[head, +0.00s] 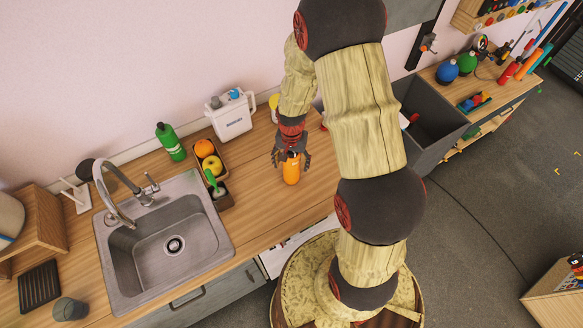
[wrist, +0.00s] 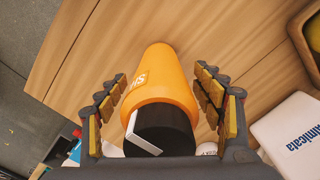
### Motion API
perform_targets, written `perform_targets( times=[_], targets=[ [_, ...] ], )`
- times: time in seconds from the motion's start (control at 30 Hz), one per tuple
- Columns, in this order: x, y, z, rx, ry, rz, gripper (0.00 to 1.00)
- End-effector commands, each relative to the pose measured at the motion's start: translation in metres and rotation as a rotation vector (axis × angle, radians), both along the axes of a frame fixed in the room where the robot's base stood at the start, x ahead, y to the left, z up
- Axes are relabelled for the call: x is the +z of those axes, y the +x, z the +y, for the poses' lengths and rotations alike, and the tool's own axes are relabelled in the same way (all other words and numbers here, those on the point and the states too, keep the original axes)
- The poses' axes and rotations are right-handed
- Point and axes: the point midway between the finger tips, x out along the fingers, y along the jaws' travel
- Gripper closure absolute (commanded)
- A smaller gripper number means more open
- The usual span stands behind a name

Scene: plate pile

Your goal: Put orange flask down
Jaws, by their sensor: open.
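My gripper (head: 291,158) is at the top of the flask. In the wrist view my gripper (wrist: 162,92) has one finger on each side of the flask, spread wide, with gaps between the fingers and the body. The flask's underside is hidden.
A box with fruit (head: 210,160), a green bottle (head: 170,142) and a white container (head: 231,115) stand to the left and behind. The sink (head: 165,243) is farther left. A dark bin (head: 437,118) lies to the right. The counter left of the flask is clear.

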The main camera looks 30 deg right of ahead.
Motion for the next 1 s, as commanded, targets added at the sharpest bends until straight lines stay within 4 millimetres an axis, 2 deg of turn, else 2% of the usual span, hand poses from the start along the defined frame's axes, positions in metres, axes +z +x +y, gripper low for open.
perform_targets(
  times=[0.13,1.0],
  targets=[
    [0.0002,-0.0001,0.0000,0.000,0.000,0.000,0.34],
    [0.0003,-0.0004,0.0001,0.000,0.001,0.001,0.83]
  ],
)
